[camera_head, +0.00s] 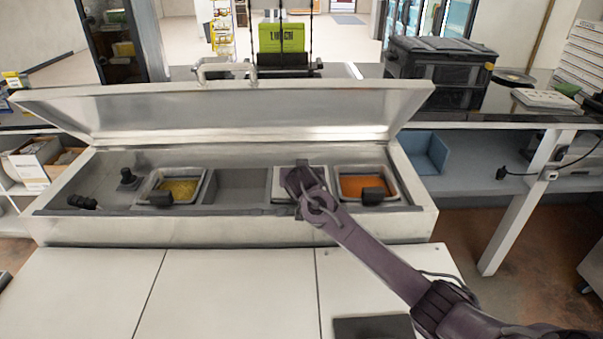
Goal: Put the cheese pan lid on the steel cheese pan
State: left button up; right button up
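A steel pan (204,185) with yellow, cheese-like contents sits uncovered in the left part of the prep well. A pale, flat, lid-like surface (283,184) lies right of the empty middle bay; I cannot tell if it is the cheese pan lid. My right gripper (302,187) is over this surface, pointing down. Its fingertips are hidden, so I cannot tell whether it touches or grips anything. A dark flat piece (372,328) lies at the counter's front edge, partly cut off. My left gripper is out of view.
A pan with orange contents (362,187) sits right of my gripper. Small black objects lie at the well's left end (82,202). The steel hood (230,112) stands raised behind the well. The white counter (220,290) in front is mostly clear.

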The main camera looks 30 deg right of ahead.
dwell(0.4)
jog(key=o, duration=1.2)
jog(key=shift+c, duration=0.2)
jog(key=shift+c, duration=0.4)
jog(key=c, duration=0.4)
jog(key=shift+r, duration=0.1)
jog(key=shift+p+v, duration=2.05)
jog(key=shift+v, duration=0.1)
jog(key=shift+s, duration=0.1)
